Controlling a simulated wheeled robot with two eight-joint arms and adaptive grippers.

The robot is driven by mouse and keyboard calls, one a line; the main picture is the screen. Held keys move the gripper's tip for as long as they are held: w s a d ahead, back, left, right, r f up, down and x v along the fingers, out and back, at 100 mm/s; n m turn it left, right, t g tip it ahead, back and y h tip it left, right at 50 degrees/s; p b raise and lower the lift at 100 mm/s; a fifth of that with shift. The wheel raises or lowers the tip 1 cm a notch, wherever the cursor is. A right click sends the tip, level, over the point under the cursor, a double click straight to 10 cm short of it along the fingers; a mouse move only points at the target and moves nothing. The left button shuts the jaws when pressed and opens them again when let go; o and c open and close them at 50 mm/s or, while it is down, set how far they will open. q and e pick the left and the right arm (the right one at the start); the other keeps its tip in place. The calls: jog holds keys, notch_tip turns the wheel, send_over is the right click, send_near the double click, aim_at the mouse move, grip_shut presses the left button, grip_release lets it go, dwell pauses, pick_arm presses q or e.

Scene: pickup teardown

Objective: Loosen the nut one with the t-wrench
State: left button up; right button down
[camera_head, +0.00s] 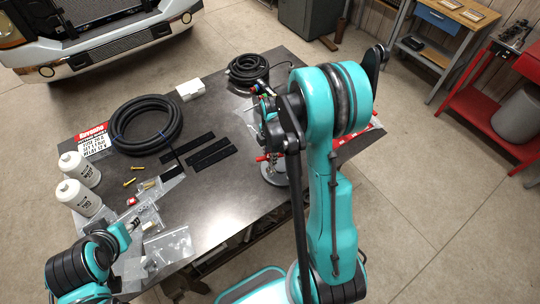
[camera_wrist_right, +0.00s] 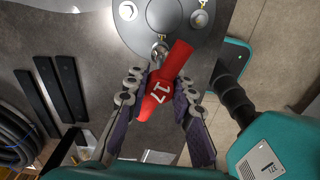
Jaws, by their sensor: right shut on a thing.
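In the right wrist view, my right gripper (camera_wrist_right: 163,93) is shut on the red handle of the t-wrench (camera_wrist_right: 165,80), which is marked 17. The handle slants between the fingers. Its metal shaft (camera_wrist_right: 160,50) points at the edge of a round grey plate (camera_wrist_right: 165,25); whether it sits on a nut there is hidden. Two other bolt heads or nuts (camera_wrist_right: 199,18) show on the plate. In the head view, my right arm partly covers the grey round fixture (camera_head: 273,178). My left gripper (camera_head: 133,223) is at lower left above the table; its fingers are too small to read.
The dark table (camera_head: 225,195) holds a coiled black hose (camera_head: 146,125), flat black strips (camera_head: 210,152), white bottles (camera_head: 78,168), plastic bags (camera_head: 170,245) and a white box (camera_head: 190,90). A black cable coil (camera_head: 248,68) lies at the back. The table's front middle is clear.

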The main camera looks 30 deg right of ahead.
jog(key=shift+f, duration=0.1)
dwell(0.3)
jog(key=shift+f+b, duration=0.85)
jog(key=shift+b, duration=0.05)
jog(key=shift+s, duration=0.1)
